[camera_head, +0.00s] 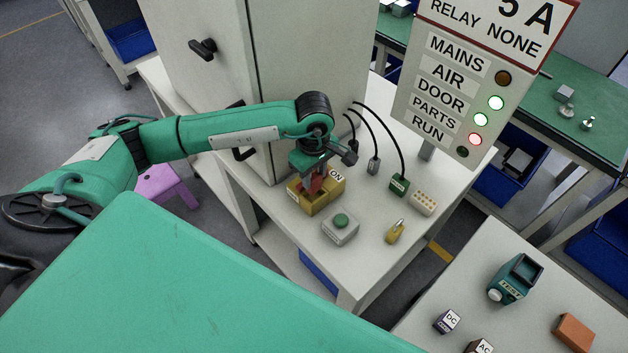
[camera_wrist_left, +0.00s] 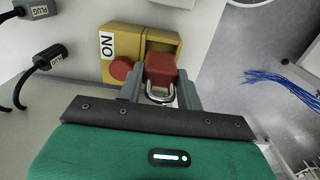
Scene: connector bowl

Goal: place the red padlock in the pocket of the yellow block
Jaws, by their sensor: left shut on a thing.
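The red padlock (camera_wrist_left: 160,68) with its metal shackle is between the fingers of my left gripper (camera_wrist_left: 160,82), which is shut on it. In the head view the gripper (camera_head: 315,178) points down over the yellow block (camera_head: 310,207), with the padlock (camera_head: 316,186) just at the block. The yellow block also shows in the left wrist view (camera_wrist_left: 120,45), with an ON label and a round red knob beside the padlock. The padlock covers part of the pocket, so I cannot tell whether it is inside or just above it. My right gripper is not in view.
A white cabinet (camera_head: 310,50) stands behind the block on the white table (camera_head: 370,240). A status sign (camera_head: 470,70) stands at the right.

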